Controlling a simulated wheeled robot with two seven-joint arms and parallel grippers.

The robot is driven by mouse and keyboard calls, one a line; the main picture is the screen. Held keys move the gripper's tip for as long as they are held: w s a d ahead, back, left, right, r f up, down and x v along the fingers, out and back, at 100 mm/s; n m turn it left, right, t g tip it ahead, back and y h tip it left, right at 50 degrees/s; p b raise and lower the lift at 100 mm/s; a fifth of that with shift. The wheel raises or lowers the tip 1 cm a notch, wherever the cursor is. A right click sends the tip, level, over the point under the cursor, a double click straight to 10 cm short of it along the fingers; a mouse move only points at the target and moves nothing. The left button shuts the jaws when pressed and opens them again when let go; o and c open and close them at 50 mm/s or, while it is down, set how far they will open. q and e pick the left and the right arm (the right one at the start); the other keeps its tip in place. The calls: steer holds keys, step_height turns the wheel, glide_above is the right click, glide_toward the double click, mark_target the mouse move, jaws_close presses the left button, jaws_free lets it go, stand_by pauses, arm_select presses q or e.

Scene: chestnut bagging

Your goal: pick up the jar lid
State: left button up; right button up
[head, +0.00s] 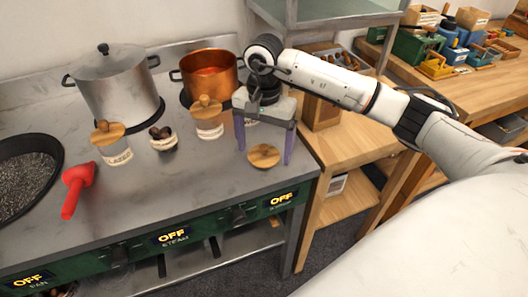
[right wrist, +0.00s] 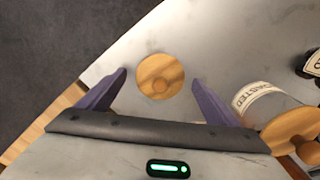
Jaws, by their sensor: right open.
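A loose round wooden jar lid (head: 264,156) with a small knob lies on the metal counter near its right front edge. It also shows in the right wrist view (right wrist: 160,76), on the pale counter top. My right gripper (head: 265,154) is open, pointing down, with one purple finger on each side of the lid. In the right wrist view the lid sits between the fingertips (right wrist: 160,78), with a gap on both sides. I cannot tell the exact height of the fingertips over the counter. My left gripper is not in view.
A lidded glass jar (head: 209,126) stands just left of the gripper; another lidded jar (head: 115,153) is farther left. A copper pot (head: 210,86), steel pot (head: 119,95) and red scoop (head: 75,188) are also on the counter.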

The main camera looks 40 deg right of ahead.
steer(key=c, duration=1.1)
